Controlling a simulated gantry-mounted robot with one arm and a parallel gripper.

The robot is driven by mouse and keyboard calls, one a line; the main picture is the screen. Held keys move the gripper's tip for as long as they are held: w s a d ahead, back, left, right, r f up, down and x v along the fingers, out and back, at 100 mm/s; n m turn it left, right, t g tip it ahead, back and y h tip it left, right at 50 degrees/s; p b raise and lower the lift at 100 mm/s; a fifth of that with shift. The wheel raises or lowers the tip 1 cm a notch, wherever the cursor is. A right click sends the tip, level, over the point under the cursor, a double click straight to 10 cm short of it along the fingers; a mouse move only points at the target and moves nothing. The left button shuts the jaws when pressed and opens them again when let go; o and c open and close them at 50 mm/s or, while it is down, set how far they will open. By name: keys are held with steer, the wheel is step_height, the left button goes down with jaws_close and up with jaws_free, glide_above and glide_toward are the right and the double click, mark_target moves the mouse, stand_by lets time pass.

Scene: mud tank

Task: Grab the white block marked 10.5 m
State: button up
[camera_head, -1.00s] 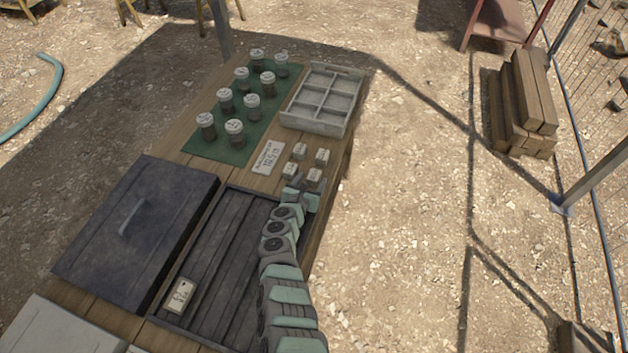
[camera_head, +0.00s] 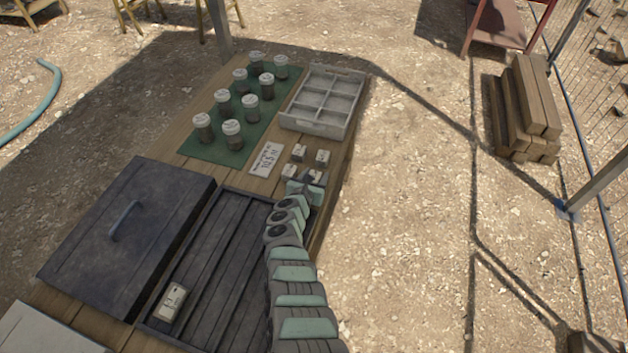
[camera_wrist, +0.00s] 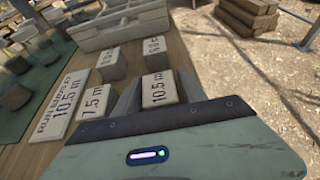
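The white block marked 10.5 m (camera_wrist: 159,88) stands upright on the wooden table, its label facing up in the wrist view. In the head view it is the near right one of a small group of blocks (camera_head: 316,175), partly hidden by my gripper (camera_head: 306,182). My gripper (camera_wrist: 158,97) is low over the table with one finger on each side of this block. The fingers look open around it; whether they touch it I cannot tell. A block marked 7.5 m (camera_wrist: 95,101) stands just left of my left finger.
Two more labelled blocks (camera_wrist: 113,65) (camera_wrist: 154,52) stand behind. A sign reading "RUN ENDS AT 10.5 m" (camera_wrist: 66,97) lies to the left. A compartment tray (camera_head: 318,127), lidded jars on a green mat (camera_head: 186,148), a dark slatted tray (camera_head: 228,190) and a dark lidded box (camera_head: 130,245) share the table.

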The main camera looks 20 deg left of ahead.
jaws_close()
stand_by(0.3)
steer(key=shift+r, duration=0.15)
